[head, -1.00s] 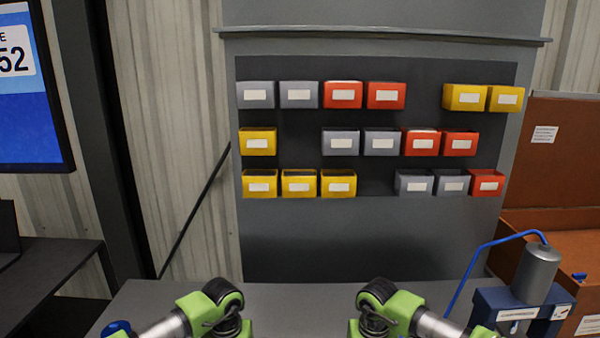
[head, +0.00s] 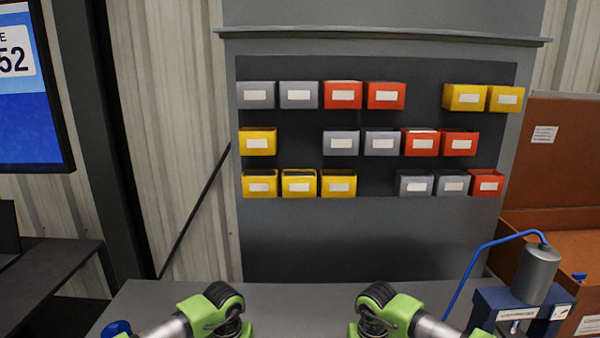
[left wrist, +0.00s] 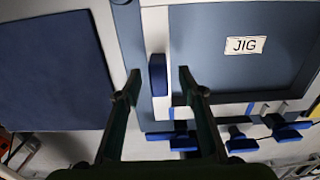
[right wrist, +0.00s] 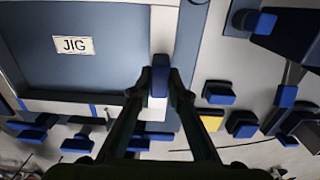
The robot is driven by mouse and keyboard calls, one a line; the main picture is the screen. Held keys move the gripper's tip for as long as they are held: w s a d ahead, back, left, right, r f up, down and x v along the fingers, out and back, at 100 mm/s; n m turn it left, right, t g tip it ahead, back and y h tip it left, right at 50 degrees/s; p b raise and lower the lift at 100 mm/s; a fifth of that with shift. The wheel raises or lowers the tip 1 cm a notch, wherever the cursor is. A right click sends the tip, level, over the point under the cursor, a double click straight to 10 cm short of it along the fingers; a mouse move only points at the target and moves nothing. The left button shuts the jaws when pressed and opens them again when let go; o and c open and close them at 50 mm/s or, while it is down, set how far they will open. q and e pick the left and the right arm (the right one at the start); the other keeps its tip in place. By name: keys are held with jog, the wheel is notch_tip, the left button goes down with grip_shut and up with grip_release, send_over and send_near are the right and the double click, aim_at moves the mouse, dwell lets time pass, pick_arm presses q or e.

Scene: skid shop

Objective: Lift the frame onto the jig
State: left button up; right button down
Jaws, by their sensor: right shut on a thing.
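The jig (left wrist: 215,65) is a blue-grey board with a white "JIG" label, in the left wrist view; it also shows in the right wrist view (right wrist: 100,70). The frame appears as pale strips (left wrist: 155,25) along the board's side and lower edge, with a blue grip on each side. I cannot tell whether it touches the board. My left gripper (left wrist: 159,76) is open, its fingers apart on both sides of the left blue grip (left wrist: 158,68). My right gripper (right wrist: 163,76) is shut on the right blue grip (right wrist: 161,66).
Several blue clamps (right wrist: 219,92) lie beside and below the board. A dark blue mat (left wrist: 55,70) is at left.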

pick_arm(q)
jog(key=shift+o, duration=0.3)
jog(key=shift+f, duration=0.1)
pick_arm(e)
jog(key=c, duration=1.8)
grip_release()
jog(key=shift+c, duration=0.2)
jog(key=shift+o, duration=0.3)
